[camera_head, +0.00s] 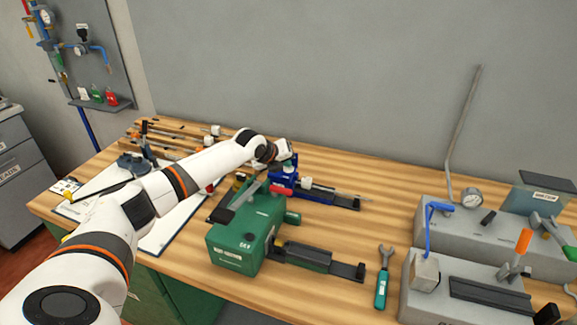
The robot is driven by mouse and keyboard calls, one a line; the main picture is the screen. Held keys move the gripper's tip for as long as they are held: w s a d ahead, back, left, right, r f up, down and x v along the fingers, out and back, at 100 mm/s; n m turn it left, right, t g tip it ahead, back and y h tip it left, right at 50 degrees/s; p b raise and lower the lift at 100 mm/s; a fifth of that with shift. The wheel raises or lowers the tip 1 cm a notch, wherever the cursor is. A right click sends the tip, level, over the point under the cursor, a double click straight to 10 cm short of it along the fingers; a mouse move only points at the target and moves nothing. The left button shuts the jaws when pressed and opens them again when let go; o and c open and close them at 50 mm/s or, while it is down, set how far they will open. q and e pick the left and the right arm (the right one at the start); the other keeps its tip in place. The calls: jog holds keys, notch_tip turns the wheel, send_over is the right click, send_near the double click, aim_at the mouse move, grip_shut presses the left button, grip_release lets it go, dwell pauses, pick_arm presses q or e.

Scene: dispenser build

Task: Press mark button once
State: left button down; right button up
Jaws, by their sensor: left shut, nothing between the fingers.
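My left arm reaches in from the left across the bench. My left gripper (286,163) is shut and empty, low over a small blue device (343,200) behind the green machine. The gripper hides part of the blue device, and I cannot tell whether it touches it. The green machine (238,238) stands in the middle of the bench, with a dark rail (315,259) at its right. I cannot make out a mark button; it is hidden or too small to tell. My right gripper is not in view.
A wrench with a teal handle (383,287) lies right of the green machine. Grey units with a gauge and levers (430,216) fill the right side. Papers (170,228) lie under my left arm. Bare wood (385,180) shows at the back centre.

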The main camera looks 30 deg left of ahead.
aim_at(286, 169)
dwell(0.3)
pick_arm(q)
jog(key=shift+r+p, duration=0.85)
jog(key=shift+r, duration=0.2)
notch_tip(286, 169, up, 5)
jog(key=p, duration=0.4)
dwell(0.6)
